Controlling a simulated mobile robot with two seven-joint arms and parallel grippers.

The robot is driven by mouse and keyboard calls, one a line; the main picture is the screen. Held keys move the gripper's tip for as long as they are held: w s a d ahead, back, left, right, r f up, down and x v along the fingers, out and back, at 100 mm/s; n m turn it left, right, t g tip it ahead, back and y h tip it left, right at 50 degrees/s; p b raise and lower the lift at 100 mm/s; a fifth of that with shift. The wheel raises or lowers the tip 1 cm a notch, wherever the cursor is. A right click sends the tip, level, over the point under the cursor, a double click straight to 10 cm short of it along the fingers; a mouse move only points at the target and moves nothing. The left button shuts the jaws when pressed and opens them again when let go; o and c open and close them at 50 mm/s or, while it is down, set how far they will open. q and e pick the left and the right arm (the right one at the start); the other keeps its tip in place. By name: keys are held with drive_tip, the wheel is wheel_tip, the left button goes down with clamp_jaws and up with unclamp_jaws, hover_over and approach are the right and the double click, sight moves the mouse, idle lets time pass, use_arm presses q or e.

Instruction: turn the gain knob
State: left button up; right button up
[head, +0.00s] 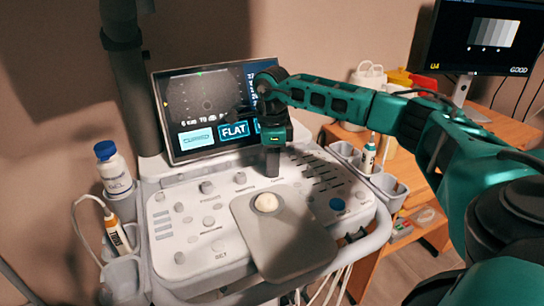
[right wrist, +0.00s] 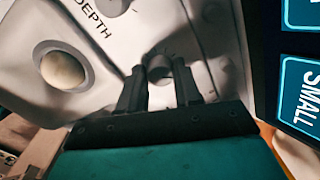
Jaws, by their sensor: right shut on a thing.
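My right gripper (head: 273,163) reaches down onto the upper middle of the ultrasound console's panel (head: 195,228), just below the screen. In the right wrist view its two dark fingers (right wrist: 160,88) stand on either side of a round grey knob (right wrist: 158,66) and are shut on it. Tick marks show on the panel around this knob. Its own label is not readable; the word DEPTH is printed nearby, to the left. In the head view the fingers hide the knob. My left gripper is in neither view.
A pale trackball (head: 266,202) sits on a grey pad (head: 285,245) in front of the gripper. The console screen (head: 205,108) stands close behind it. Sliders (head: 318,172) lie to the right. A bottle (head: 114,168) and probe holders flank the panel.

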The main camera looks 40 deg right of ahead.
drive_tip(key=shift+m+p, duration=0.7)
drive_tip(key=shift+m, duration=0.5)
drive_tip(key=o, duration=1)
drive_tip(key=shift+o, duration=0.2)
drive_tip(key=shift+r, duration=0.1)
wheel_tip(320, 180, up, 13)
drive_tip(key=p, duration=0.1)
